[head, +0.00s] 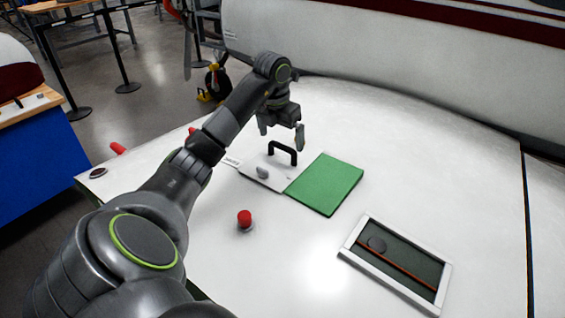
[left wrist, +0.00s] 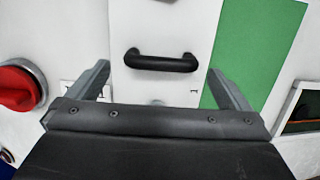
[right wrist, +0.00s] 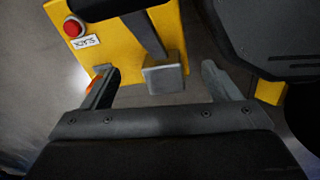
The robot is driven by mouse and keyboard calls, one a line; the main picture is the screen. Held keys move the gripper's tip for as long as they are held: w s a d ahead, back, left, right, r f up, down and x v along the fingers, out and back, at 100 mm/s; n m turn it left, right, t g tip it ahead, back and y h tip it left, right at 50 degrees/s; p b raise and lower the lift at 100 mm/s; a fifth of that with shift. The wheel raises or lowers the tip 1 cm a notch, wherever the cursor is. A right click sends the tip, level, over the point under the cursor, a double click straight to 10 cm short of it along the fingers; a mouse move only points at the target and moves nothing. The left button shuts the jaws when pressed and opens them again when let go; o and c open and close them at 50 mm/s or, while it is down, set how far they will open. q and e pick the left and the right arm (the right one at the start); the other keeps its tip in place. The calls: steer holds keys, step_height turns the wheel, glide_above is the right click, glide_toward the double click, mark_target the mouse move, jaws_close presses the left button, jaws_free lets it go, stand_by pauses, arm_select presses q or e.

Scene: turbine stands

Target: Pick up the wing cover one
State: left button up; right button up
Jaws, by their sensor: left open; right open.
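The wing cover one is a pale plate (head: 255,173) with a black handle, lying on the white wing surface beside a green square. Its black handle (head: 283,152) stands up from the plate, and in the left wrist view the handle (left wrist: 161,61) lies crosswise ahead of the fingers. My left gripper (head: 282,130) is open and empty, above and just behind the handle in the head view. The left wrist view shows its two fingers (left wrist: 160,85) spread on either side of the handle, apart from it. My right gripper (right wrist: 162,85) is open, away from the wing.
A green panel (head: 325,184) lies right of the cover. A framed opening (head: 397,262) is at lower right. A red knob (head: 245,218) stands nearer me. In the right wrist view, yellow equipment (right wrist: 165,25) with a red button (right wrist: 73,27) is close to the right gripper.

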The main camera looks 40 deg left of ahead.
mark_target(282, 145)
arm_select(q)
steer(key=f, duration=0.1)
steer(key=f+p, duration=0.1)
steer(key=f, duration=0.2)
steer(key=shift+w+f+p, duration=0.2)
steer(key=shift+w+p, duration=0.05)
steer(key=shift+p, duration=0.15)
steer(key=shift+w+f, duration=0.1)
steer(key=shift+f, duration=0.2)
steer(key=c, duration=1.3)
step_height(282, 145, up, 5)
steer(key=shift+r+b, duration=0.1)
steer(key=shift+b, duration=0.8)
step_height(282, 145, up, 3)
steer(key=p, duration=0.3)
steer(key=shift+r, duration=0.15)
steer(key=shift+r+p, duration=0.8)
steer(key=shift+p, duration=0.15)
